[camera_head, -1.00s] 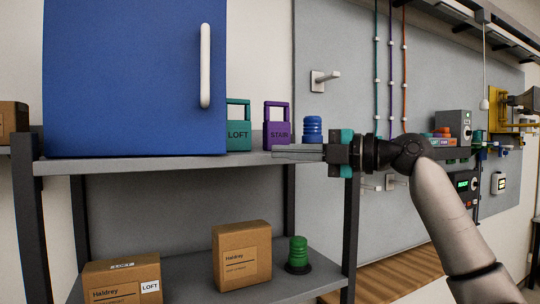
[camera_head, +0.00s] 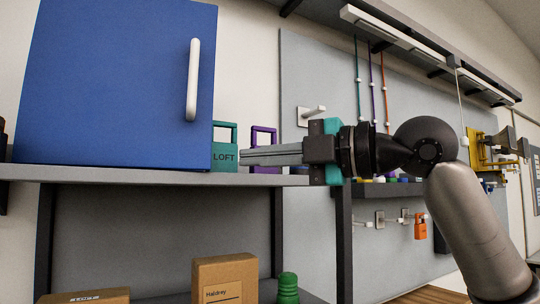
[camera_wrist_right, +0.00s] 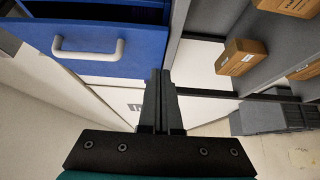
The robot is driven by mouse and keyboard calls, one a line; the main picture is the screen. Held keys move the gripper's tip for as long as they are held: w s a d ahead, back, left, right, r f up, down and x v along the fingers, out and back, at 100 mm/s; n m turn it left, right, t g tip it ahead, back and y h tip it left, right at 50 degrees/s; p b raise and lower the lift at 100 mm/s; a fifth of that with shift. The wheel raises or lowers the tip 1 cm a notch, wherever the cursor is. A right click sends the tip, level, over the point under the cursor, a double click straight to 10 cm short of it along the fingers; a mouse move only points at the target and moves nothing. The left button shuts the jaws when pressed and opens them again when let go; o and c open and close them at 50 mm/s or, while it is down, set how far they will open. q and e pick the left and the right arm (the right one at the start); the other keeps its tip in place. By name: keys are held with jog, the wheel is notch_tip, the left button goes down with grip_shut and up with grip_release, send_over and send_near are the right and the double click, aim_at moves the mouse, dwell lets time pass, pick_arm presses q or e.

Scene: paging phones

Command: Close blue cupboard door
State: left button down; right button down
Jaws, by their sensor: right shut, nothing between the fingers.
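The blue cupboard (camera_head: 110,90) stands on the upper grey shelf at the left of the head view. Its blue face carries an upright white bar handle (camera_head: 193,80). The right wrist view shows the blue door panel (camera_wrist_right: 150,58) with its white handle (camera_wrist_right: 88,48), and a dark strip behind its edge. I cannot tell how far open the door is. My right gripper (camera_head: 241,156) is shut and empty, pointing left, its tips just right of the cupboard's lower right side in the head view. Its closed fingers also show in the right wrist view (camera_wrist_right: 160,80). My left gripper is out of view.
A teal LOFT block (camera_head: 224,158) and a purple block (camera_head: 264,136) stand on the shelf (camera_head: 130,175) beside the cupboard, partly behind my right gripper. Below are a cardboard box (camera_head: 225,280) and a green ribbed object (camera_head: 288,288). A wall hook (camera_head: 311,113) is behind.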

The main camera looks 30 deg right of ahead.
aim_at(203, 163)
jog(key=shift+w+a+p, duration=0.25)
jog(key=shift+w+a, duration=0.2)
jog(key=shift+w, duration=1)
jog(key=shift+w+a+p, duration=0.2)
jog(key=shift+w+a, duration=0.3)
jog(key=shift+w, duration=0.9)
jog(key=shift+w+a+p, duration=0.25)
jog(key=shift+w+a, duration=0.2)
jog(key=shift+w, duration=1)
jog(key=w+p, duration=0.3)
jog(key=shift+w+d, duration=0.2)
jog(key=shift+d, duration=0.2)
